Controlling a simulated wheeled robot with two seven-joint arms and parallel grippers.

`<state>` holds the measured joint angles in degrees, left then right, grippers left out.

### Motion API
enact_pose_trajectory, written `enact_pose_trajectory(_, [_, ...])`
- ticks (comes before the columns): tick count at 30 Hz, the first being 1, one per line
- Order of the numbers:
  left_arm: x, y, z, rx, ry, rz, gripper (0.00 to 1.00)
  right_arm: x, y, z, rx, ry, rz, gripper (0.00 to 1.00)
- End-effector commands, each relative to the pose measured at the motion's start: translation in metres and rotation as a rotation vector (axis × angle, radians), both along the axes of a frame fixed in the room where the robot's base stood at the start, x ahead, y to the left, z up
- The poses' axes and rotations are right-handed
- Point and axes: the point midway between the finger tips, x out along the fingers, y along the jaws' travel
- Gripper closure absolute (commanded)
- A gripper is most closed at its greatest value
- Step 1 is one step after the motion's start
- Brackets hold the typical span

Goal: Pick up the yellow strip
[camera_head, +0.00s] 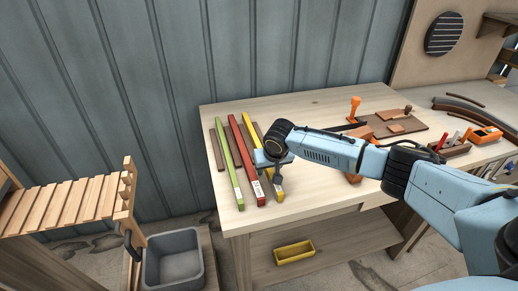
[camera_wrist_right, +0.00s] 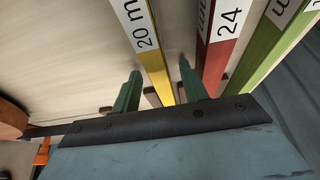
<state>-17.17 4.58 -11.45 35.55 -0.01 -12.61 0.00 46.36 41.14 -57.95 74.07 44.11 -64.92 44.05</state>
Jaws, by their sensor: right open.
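The yellow strip (camera_head: 251,131) lies lengthwise on the workbench, rightmost of three coloured strips. My right gripper (camera_head: 272,168) is over it in the head view and hides its middle; its near end shows below. In the right wrist view the yellow strip (camera_wrist_right: 154,62), with a white "20 m" label, runs between the two green fingers of my right gripper (camera_wrist_right: 159,68). The fingers are apart, one on each side, and do not appear closed on it. I cannot tell their exact height above the bench. My left gripper is not in view.
A red strip (camera_head: 244,143) marked "24" and a green strip (camera_head: 228,163) lie close to the left. Brown wooden pieces (camera_head: 394,129) and an orange clamp (camera_head: 354,108) are on the right of the workbench (camera_head: 310,207). A grey bin (camera_head: 173,262) stands at lower left.

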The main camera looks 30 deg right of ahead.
Motion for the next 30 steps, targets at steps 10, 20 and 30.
enact_pose_trajectory(10, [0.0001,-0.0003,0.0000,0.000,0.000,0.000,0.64,0.0001,0.0003,-0.0003,-0.001,-0.001,0.001,0.69])
enact_pose_trajectory(20, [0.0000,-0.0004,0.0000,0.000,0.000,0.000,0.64,0.0001,0.0003,-0.0002,-0.001,-0.001,0.001,1.00])
enact_pose_trajectory(30, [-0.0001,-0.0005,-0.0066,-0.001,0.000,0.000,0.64,0.0017,-0.0001,0.0040,-0.002,-0.007,0.003,1.00])
